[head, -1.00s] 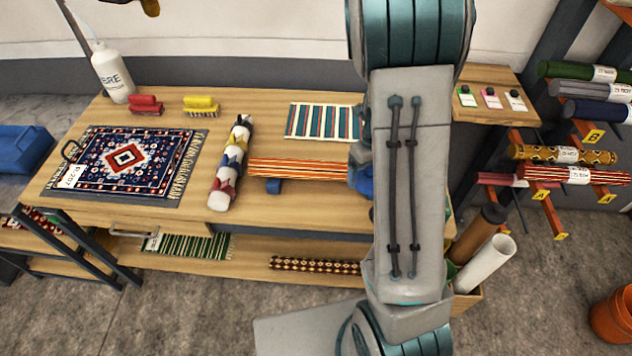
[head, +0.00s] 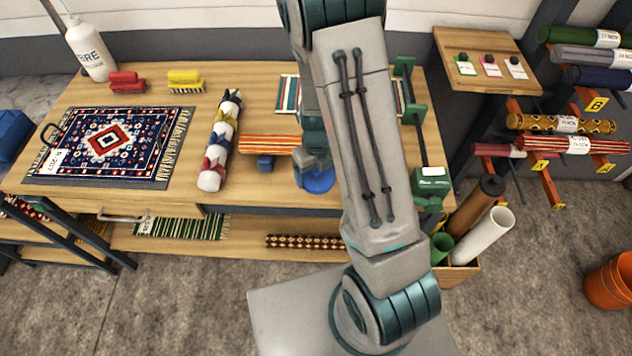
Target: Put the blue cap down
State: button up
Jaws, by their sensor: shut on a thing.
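My gripper (head: 314,163) is over the front part of the wooden table, pointing down, and partly hidden by my own arm. It is shut on the blue cap (head: 319,183), a round blue piece showing just below the fingers. The exact grip is too small to make out. I cannot tell whether the cap touches the tabletop or hangs just above it. The cap is to the right of the orange-striped roll (head: 268,145), whose right end is close to my gripper.
A small blue block (head: 265,163) shows under the striped roll. A patterned roll (head: 220,140), a navy rug (head: 108,145), red (head: 127,82) and yellow (head: 186,80) brushes and a bottle (head: 90,48) are on the table. A green device (head: 430,180) stands at its right edge.

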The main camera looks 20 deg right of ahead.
aim_at(316, 179)
jog(key=shift+f+b, duration=1.65)
jog(key=shift+f, duration=0.4)
jog(key=shift+f, duration=0.15)
jog(key=o, duration=0.8)
